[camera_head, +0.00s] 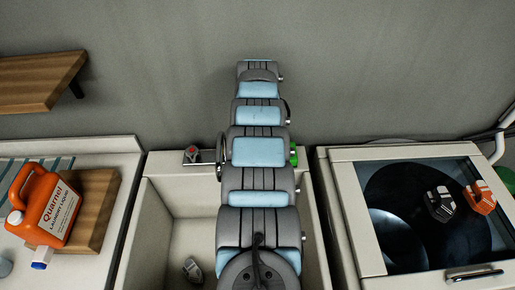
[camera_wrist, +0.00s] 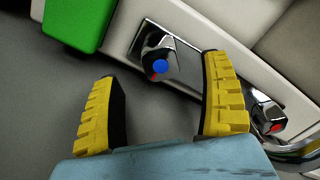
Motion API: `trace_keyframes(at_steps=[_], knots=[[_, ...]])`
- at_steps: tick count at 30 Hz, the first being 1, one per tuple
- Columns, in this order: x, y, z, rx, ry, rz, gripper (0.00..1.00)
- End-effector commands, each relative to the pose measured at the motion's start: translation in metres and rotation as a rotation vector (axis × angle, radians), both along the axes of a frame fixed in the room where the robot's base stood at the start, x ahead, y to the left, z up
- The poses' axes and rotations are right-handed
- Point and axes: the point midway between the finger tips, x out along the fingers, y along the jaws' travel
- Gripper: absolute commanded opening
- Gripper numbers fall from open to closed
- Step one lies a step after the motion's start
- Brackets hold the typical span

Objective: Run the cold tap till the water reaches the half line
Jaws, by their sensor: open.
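The cold tap (camera_wrist: 160,66), a chrome knob with a blue dot, sits on a chrome plate in the wrist view. My gripper (camera_wrist: 161,70) is open, its two yellow-padded fingers on either side of the knob in the picture; I cannot tell whether they touch it. The hot tap (camera_wrist: 268,118) with a red mark is to the right, and its red top (camera_head: 192,153) shows in the head view. The sink (camera_head: 171,235) stands below my arm, which covers much of it and hides the cold tap and gripper there. I see no half line.
A grey object (camera_head: 192,270) lies in the sink. A green thing (camera_wrist: 82,22) is close to the cold tap. An orange detergent jug (camera_head: 47,207) stands left. A wooden shelf (camera_head: 40,82) juts out upper left.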

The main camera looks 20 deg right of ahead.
Motion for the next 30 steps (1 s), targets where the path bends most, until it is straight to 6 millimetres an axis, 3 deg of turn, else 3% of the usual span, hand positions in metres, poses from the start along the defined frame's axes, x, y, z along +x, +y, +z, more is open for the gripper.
trace_keyframes(at_steps=[6, 12, 26, 30], knots=[[-0.002, -0.002, -0.027, 0.0, 0.002, -0.003, 0.79], [-0.001, -0.001, -0.04, -0.001, 0.0, -0.002, 0.79], [-0.001, 0.0, -0.045, 0.001, 0.002, -0.001, 0.79], [-0.001, 0.0, -0.045, 0.001, 0.002, -0.001, 0.41]])
